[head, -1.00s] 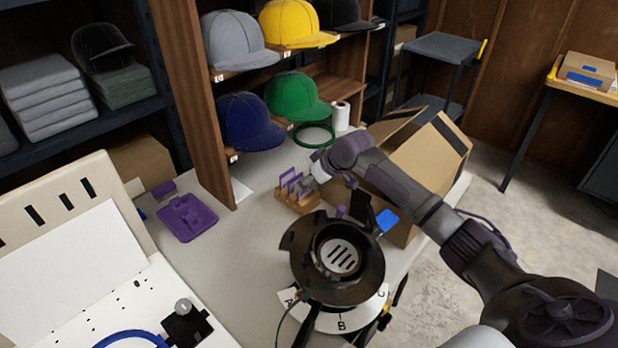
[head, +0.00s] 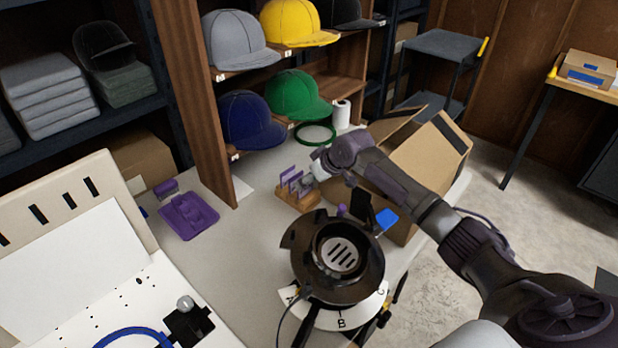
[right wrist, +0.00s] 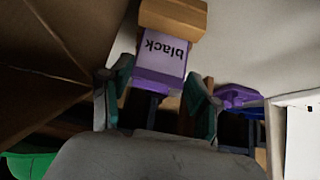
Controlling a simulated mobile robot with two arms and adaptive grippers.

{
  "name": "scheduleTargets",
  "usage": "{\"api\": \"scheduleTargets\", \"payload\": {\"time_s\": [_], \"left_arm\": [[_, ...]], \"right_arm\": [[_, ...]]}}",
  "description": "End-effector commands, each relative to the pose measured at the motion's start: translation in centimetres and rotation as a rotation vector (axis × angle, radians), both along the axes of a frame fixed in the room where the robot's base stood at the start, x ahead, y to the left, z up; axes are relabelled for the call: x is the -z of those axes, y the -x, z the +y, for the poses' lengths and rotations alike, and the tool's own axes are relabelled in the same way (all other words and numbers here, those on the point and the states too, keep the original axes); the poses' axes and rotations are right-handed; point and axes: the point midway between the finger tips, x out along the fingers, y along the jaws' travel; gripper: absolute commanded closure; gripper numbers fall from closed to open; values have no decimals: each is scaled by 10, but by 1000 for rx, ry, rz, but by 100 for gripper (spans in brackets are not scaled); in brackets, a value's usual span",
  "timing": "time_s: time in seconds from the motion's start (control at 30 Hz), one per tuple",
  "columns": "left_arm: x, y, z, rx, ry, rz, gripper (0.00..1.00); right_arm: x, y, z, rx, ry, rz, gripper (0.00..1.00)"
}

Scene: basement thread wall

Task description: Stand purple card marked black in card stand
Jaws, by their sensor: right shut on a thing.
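The wooden card stand (head: 298,204) sits on the table in the head view, with purple cards (head: 285,174) rising at it. My right gripper (head: 312,178) is right beside the stand. In the right wrist view, the purple card marked "black" (right wrist: 163,53) lies between the teal-padded fingers of my right gripper (right wrist: 160,97), which is shut on it. Its lettering appears upside down there. The card's far edge meets the wooden stand (right wrist: 173,16) in that view; I cannot tell whether it is seated in a slot. My left gripper is not in view.
An open cardboard box (head: 425,155) stands to the right of the stand. A black round machine (head: 338,258) is in front. A purple tray (head: 189,216) lies to the left, with clear table between. Caps fill the wooden shelf (head: 210,120) behind.

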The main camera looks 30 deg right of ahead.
Motion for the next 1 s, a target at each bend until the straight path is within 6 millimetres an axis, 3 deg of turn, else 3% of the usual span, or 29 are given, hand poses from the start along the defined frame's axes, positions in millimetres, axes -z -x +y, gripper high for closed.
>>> {"api": "scheduleTargets", "payload": {"time_s": [0.37, 0.4, 0.57, 1.0], "left_arm": [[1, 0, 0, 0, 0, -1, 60], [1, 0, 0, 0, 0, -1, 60], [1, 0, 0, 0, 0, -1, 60], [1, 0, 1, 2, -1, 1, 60]], "right_arm": [[5, 0, 0, 0, 0, 0, 55], [5, 0, 0, 0, 0, 0, 34], [5, 0, 0, 0, 0, 0, 9], [-4, 6, -3, 1, 1, -2, 9]]}}
